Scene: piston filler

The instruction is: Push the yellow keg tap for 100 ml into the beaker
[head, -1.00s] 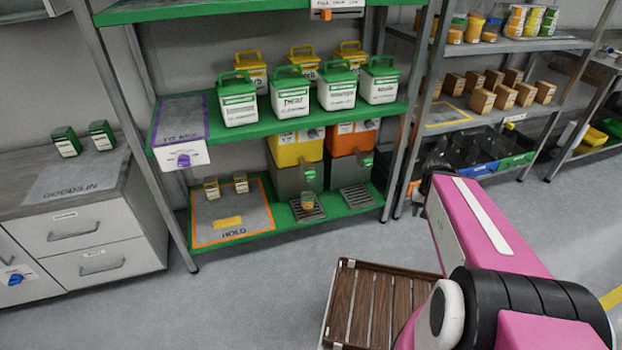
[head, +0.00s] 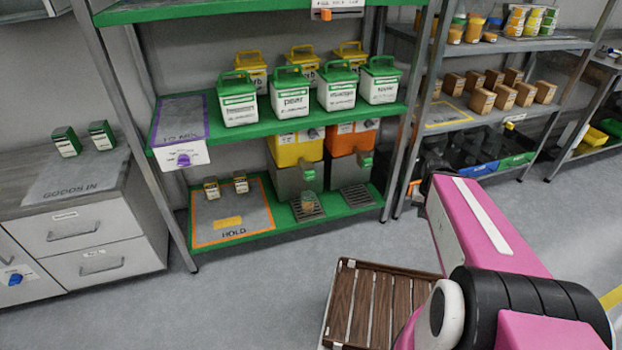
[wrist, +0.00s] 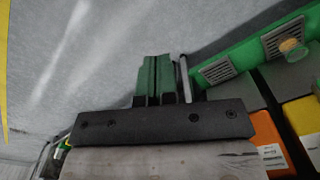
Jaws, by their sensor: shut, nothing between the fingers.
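The yellow keg (head: 296,150) stands at the back of the lower green shelf, left of an orange keg. Its green tap (head: 309,176) hangs at the front. The small beaker (head: 308,200) stands below that tap on a drip grate and shows amber in it; its level is too small to read. In the wrist view the yellow keg (wrist: 303,118) is at the right edge and the beaker (wrist: 291,47) at upper right. My gripper (wrist: 158,65) is shut and empty, away from the tap, right of the kegs in the head view. Its fingertips are hidden there.
The orange keg (head: 350,140) has its own tap and an empty drip grate (head: 357,198). A shelf post (head: 402,130) stands between the kegs and my arm. Lidded tubs (head: 337,90) fill the shelf above. A slatted wooden top (head: 375,305) is in front; floor between is clear.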

